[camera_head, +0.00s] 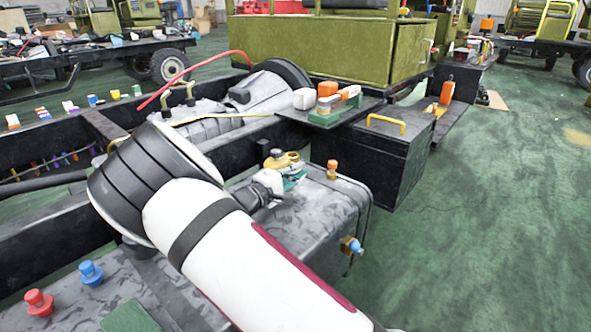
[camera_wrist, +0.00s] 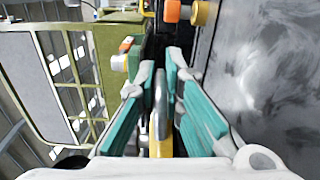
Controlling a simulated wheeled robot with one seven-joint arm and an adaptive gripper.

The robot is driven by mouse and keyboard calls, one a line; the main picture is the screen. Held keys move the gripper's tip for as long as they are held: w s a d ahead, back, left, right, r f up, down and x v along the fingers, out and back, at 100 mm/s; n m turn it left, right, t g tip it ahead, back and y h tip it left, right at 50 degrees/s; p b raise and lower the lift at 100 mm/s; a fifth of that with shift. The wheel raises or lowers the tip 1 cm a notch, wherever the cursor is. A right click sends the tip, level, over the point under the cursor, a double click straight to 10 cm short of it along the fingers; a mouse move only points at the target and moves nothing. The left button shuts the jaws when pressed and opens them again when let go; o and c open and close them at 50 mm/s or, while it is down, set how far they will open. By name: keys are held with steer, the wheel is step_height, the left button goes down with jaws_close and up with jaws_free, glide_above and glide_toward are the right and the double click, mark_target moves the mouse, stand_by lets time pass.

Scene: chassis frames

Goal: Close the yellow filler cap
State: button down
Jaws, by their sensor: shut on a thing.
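The yellow filler cap (camera_head: 278,161) is on top of the dark fuel tank (camera_head: 335,207), with a dark knob at its left. My gripper (camera_head: 294,178) reaches it from the front, at the far end of my white arm. In the wrist view my gripper (camera_wrist: 163,70) has its two teal fingers close together on either side of a grey rounded piece, with part of the yellow cap (camera_wrist: 161,148) below it. The fingers are shut on the cap. My gripper hides part of the cap and its seat, so I cannot tell how the cap sits.
An orange-topped fitting (camera_head: 332,169) stands on the tank right of the cap. A blue and brass valve (camera_head: 351,245) is on its right end. A black box with a yellow handle (camera_head: 386,124) stands behind. Red (camera_head: 38,303) and blue (camera_head: 90,273) knobs are at lower left. Green floor is clear at right.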

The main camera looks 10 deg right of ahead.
steer(key=shift+a+f, duration=0.2)
steer(key=shift+f, duration=0.35)
steer(key=c, duration=1.7)
jaws_free()
steer(key=shift+d, duration=0.1)
steer(key=shift+s, duration=0.1)
steer(key=v, duration=1.2)
